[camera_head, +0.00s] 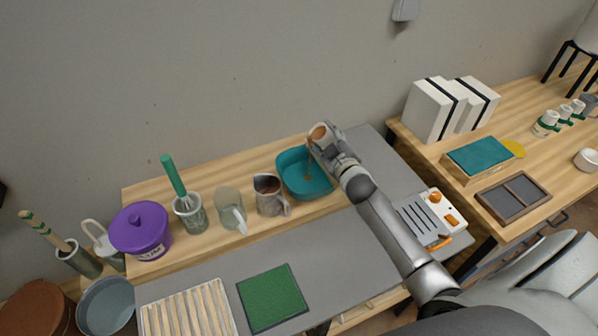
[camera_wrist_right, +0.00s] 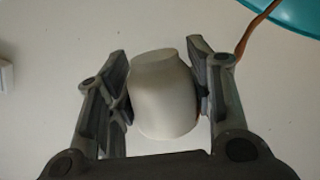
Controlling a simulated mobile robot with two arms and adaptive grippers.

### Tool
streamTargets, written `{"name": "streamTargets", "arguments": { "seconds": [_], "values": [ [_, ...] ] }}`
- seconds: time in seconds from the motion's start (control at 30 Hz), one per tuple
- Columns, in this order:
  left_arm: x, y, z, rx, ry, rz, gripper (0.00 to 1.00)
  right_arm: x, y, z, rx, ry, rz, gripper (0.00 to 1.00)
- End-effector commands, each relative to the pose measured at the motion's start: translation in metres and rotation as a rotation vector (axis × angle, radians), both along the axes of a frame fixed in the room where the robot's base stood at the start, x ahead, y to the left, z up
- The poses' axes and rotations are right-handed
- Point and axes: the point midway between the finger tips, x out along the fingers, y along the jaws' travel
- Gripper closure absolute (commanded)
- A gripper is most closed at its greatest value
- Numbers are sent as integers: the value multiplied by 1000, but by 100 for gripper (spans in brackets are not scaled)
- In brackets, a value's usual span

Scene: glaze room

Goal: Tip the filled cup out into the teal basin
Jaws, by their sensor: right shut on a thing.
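The cup is white and rounded in the right wrist view (camera_wrist_right: 163,98), between the two fingers of my right gripper (camera_wrist_right: 165,85). In the head view the cup (camera_head: 317,133) is tipped over the teal basin's right back side, its brown inside showing. My right gripper (camera_head: 328,147) is shut on it. A thin brown stream falls from the cup into the teal basin (camera_head: 290,184), with brown liquid visible inside. The stream and a piece of the basin (camera_wrist_right: 290,12) also show at the wrist view's upper right. My left gripper is out of view.
Left of the basin stand a metal pitcher (camera_head: 268,200), a glass pitcher (camera_head: 229,206), a jar with a green-handled tool (camera_head: 189,215) and a purple pot (camera_head: 141,230). A green mat (camera_head: 272,298) lies in front. A white device (camera_head: 428,217) sits right.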

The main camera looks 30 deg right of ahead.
Motion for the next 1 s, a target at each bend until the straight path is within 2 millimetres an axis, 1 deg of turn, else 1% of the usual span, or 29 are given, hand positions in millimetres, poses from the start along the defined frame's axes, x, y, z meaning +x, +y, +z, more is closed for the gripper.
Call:
{"name": "streamTargets", "arguments": {
  "seconds": [0.53, 0.8, 1.0],
  "values": [
    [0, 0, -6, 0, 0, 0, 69, 0, 3, 2, -70, 1, 1, 80],
    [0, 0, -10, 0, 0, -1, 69, 0, 5, 5, -148, 7, 0, 80],
    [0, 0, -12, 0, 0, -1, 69, 0, 5, 5, -173, 8, 1, 80]
  ]
}}
